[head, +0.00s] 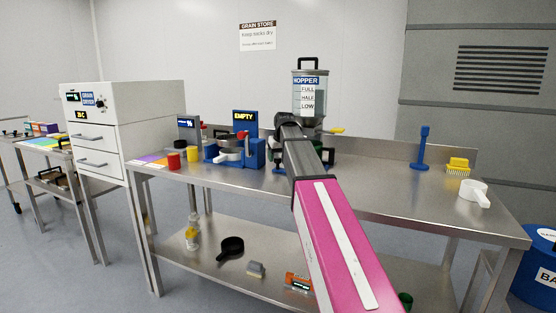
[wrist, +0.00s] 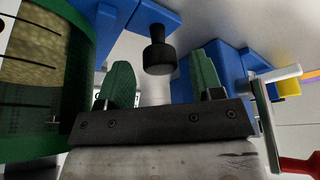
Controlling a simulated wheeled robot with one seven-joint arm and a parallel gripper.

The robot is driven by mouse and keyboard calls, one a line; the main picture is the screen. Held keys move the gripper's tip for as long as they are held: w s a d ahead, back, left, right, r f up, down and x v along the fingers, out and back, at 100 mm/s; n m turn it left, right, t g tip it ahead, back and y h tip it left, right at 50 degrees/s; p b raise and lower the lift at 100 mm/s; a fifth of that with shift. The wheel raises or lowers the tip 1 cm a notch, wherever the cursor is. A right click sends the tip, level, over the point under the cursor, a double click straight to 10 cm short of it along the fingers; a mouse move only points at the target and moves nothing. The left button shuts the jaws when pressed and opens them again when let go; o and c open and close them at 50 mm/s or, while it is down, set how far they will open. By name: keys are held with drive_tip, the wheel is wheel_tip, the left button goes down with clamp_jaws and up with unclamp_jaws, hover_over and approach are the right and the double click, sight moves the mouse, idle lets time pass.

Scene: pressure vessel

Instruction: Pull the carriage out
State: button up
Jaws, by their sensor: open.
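In the wrist view my gripper (wrist: 160,82) is open, its two green fingertips apart with nothing held. A black knob (wrist: 157,58) on a blue part (wrist: 150,18) shows just beyond the gap between the fingertips. I cannot tell how far off it is. The blue part may belong to the carriage, but no carriage is clearly marked. In the head view a blue machine (head: 250,150) with an "EMPTY" display (head: 244,117) stands left of my arm. My arm hides my gripper there and part of the area below the hopper (head: 310,93).
In the wrist view a green-framed container of grain (wrist: 32,75) is close on the left and a metal crank (wrist: 265,110) on the right. In the head view, red (head: 173,161) and yellow (head: 193,154) cups stand left of the machine. The steel table (head: 400,190) is mostly clear at right.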

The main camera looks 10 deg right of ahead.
drive_tip(key=shift+w+f, duration=0.25)
drive_tip(key=shift+f, duration=0.35)
clamp_jaws()
drive_tip(key=s+a, duration=0.3)
drive_tip(key=s, duration=0.2)
drive_tip(key=s+a, duration=0.3)
drive_tip(key=s, duration=0.1)
drive_tip(key=s+a, duration=0.3)
drive_tip(key=s, duration=0.2)
drive_tip(key=shift+s+a, duration=0.3)
drive_tip(key=shift+a, duration=0.1)
unclamp_jaws()
drive_tip(key=v, duration=1)
drive_tip(key=shift+s+r, duration=0.25)
drive_tip(key=shift+r, duration=0.1)
drive_tip(key=shift+s, duration=0.1)
